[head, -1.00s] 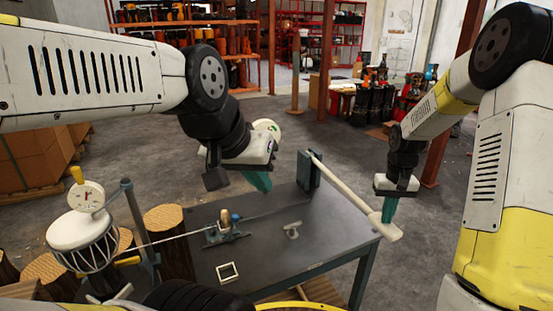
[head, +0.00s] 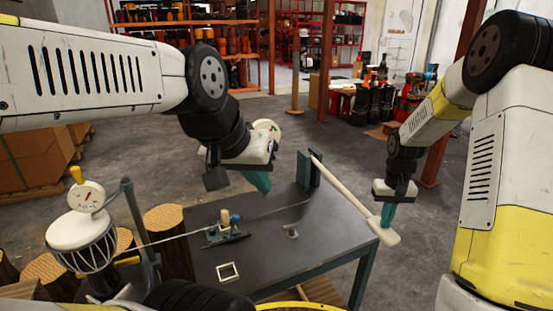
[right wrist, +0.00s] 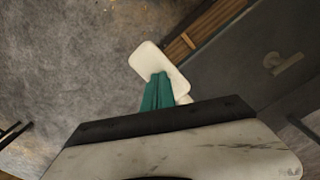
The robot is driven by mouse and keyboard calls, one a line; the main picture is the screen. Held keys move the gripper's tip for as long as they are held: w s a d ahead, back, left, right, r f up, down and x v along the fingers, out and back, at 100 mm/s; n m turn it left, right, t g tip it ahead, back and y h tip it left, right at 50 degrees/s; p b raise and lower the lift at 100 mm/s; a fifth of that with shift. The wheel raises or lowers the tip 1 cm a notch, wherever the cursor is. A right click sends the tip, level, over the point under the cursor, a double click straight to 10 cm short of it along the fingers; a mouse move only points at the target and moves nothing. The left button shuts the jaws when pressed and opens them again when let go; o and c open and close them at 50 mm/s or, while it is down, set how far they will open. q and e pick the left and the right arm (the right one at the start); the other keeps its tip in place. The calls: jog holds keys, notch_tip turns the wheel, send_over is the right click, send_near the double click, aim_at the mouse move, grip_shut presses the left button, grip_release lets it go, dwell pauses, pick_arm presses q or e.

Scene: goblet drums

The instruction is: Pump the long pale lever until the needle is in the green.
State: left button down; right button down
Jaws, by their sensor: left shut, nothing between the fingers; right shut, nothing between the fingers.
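The long pale lever (head: 345,192) slopes down from a dark green upright bracket (head: 308,171) at the table's back to a flat paddle end past the right edge. My right gripper (head: 387,216) is shut and empty, pointing down at the paddle. In the right wrist view its teal fingers (right wrist: 159,92) overlap the pale paddle (right wrist: 152,62); they appear to touch it. My left gripper (head: 260,181) is shut and empty above the table's back left.
Log stumps (head: 164,219) stand left. Floor right of the table is clear.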

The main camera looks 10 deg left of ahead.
notch_tip(320, 180, up, 12)
jog(key=shift+s+d+r, duration=0.2)
jog(key=shift+s+d, duration=0.05)
jog(key=shift+s, duration=0.1)
dwell(0.6)
jog(key=s+a+r+t+y, duration=0.1)
jog(key=s+r+t, duration=0.2)
jog(key=s+r, duration=1)
jog(key=s+a+m+t+y, duration=0.1)
jog(key=s+t, duration=0.2)
jog(key=s, duration=0.7)
jog(key=shift+s+a+f, duration=0.3)
jog(key=shift+s+f, duration=0.1)
jog(key=shift+f, duration=0.05)
dwell(0.4)
